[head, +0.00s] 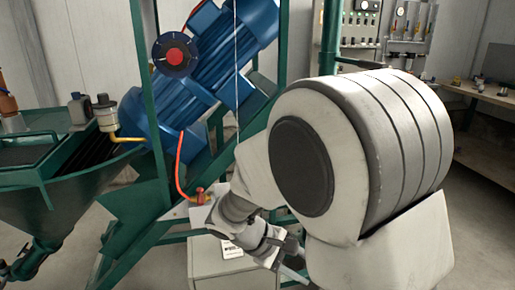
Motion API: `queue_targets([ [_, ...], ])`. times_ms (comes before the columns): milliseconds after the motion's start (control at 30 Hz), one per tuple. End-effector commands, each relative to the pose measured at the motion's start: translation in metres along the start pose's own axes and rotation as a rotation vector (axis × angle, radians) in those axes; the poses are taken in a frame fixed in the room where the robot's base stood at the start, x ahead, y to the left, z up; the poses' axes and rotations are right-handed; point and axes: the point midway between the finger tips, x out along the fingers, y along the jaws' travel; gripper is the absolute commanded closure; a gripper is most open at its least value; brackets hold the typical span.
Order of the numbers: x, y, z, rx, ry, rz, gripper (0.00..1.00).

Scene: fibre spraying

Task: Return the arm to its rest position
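My white arm fills the right centre of the head view, with its large ribbed joint and dark round cap closest to the camera. The arm bends down and left to a thinner wrist, in front of a grey cabinet. My gripper (290,262) is at the end of this wrist, low in the view and partly hidden behind the larger arm link. Its fingers are small and I cannot make out whether they are open or shut. I see no object clearly held in it.
A green frame (149,100) carries a blue motor unit (205,75), with a red hose (181,170). A green hopper (60,195) stands left. The grey cabinet (203,262) is below the wrist. A control panel (362,22) and workbench (490,95) stand behind right. Floor shows at right.

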Motion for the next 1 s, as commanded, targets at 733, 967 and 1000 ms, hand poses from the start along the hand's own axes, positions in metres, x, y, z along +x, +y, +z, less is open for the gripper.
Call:
queue_targets([
  [733, -0.058, 0.004, 0.147, 0.705, 0.435, -0.484, 0.55],
  [967, -0.076, -0.002, 0.172, 0.885, 0.583, -0.539, 0.55],
  [1000, -0.079, -0.003, 0.175, 0.912, 0.607, -0.544, 0.55],
])
